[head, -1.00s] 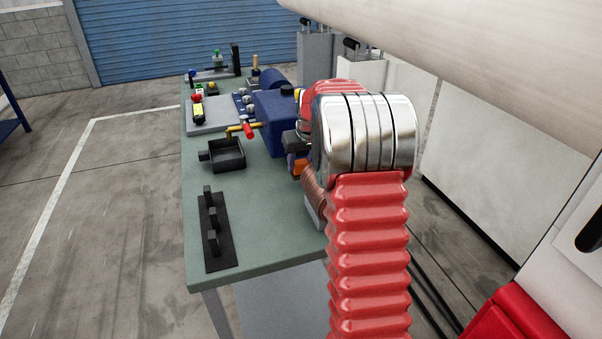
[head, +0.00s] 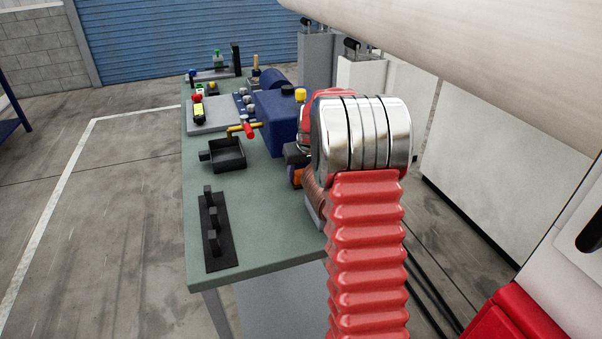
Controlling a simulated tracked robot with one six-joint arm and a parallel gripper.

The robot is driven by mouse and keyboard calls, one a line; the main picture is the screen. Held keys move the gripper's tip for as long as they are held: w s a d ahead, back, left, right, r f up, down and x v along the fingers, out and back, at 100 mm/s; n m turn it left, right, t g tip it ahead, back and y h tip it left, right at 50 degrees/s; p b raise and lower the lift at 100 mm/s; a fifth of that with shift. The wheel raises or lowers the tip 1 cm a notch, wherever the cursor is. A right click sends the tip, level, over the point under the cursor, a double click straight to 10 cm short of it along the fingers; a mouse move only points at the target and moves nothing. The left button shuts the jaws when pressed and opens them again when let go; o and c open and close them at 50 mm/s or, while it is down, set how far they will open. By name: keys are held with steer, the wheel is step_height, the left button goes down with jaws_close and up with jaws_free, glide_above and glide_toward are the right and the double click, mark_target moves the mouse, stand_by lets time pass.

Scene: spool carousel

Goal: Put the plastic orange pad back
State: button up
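A small orange patch (head: 297,178), possibly the orange pad, shows at the left edge of my arm, just under a dark block (head: 296,153). Most of it is hidden, so its shape is unclear. The dark block may be part of my gripper. My wrist, with its polished metal rings and red bellows, covers the area behind it. I cannot make out the fingertips or whether they hold the orange piece. A copper-coloured coil (head: 315,192) is partly hidden beside the arm, at the right edge of the green table (head: 265,215).
A black open tray (head: 228,155) and a black rack with upright posts (head: 215,235) stand on the table's left side. A blue machine (head: 276,125) with a red-tipped lever (head: 249,131) is behind. A grey plate (head: 212,115) carries small parts. The table's front middle is clear.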

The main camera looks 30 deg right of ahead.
steer(key=o, duration=0.3)
steer(key=v, duration=1.2)
steer(key=shift+r, duration=0.1)
stand_by(0.6)
